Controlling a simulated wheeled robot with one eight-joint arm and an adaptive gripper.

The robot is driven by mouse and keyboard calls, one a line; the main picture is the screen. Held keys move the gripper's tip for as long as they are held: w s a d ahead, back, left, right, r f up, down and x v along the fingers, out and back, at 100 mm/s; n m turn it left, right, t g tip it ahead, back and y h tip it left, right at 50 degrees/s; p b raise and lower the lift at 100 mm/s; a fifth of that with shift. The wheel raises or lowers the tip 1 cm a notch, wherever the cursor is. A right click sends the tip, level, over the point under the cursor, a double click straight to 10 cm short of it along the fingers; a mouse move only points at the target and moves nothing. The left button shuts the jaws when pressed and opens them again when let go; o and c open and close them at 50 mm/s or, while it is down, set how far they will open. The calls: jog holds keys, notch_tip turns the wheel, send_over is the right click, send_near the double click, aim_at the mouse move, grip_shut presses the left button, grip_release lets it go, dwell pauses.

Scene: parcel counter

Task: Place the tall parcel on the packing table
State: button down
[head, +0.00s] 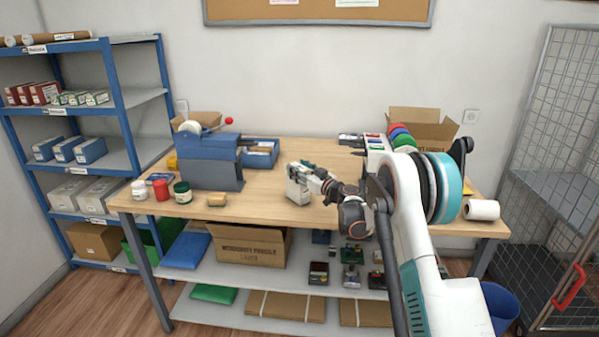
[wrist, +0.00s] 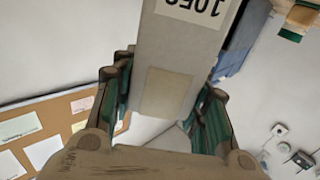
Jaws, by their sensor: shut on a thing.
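The tall parcel is a light grey box (head: 297,191) in the head view, at the middle of the packing table (head: 258,210). In the wrist view the parcel (wrist: 177,50) fills the space between the fingers and carries a white label with upside-down print. My gripper (head: 305,174) comes from the right and is shut on the parcel; its green-and-dark fingers (wrist: 165,95) lie on either side of it. The parcel looks roughly upright. I cannot tell whether its base touches the tabletop. Part of its upper side is hidden by my gripper.
A blue-grey dispenser (head: 212,160) and several jars (head: 161,190) stand left on the table. A small tan block (head: 216,200) lies near the front edge. An open carton (head: 424,124) and coloured rolls (head: 402,137) are at the back right. Bare tabletop surrounds the parcel.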

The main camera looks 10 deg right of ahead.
jog(key=shift+f, duration=0.2)
jog(key=c, duration=0.9)
grip_release()
jog(key=shift+c, duration=0.2)
jog(key=shift+r, duration=0.1)
